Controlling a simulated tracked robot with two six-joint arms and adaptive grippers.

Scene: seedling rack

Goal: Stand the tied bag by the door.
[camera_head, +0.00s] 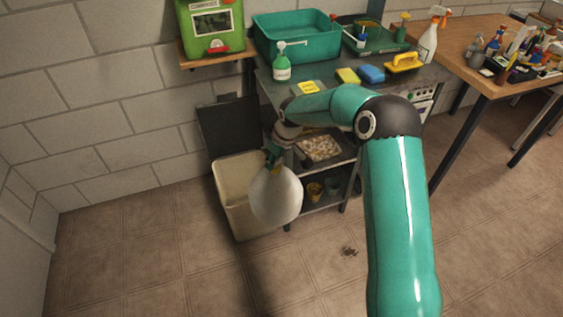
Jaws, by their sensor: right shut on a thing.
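The tied bag (276,197) is a pale, rounded, full-looking bag with its neck at the top. My right gripper (273,155) is shut on its neck, and the bag hangs upright below it. The bag overlaps the right side of a cream bin (230,200) in the picture and looks clear of the floor. The fingertips are small and partly hidden by the wrist. No door can be made out for certain; a pale upright surface (22,240) stands at the left edge. My left gripper is not in view.
A dark panel (225,130) stands behind the bin. A metal bench (428,75) with lower shelves, a green tub (296,42) and cleaning things stands behind my right arm. A wooden table (470,40) is at the right. The tiled floor at the lower left is clear.

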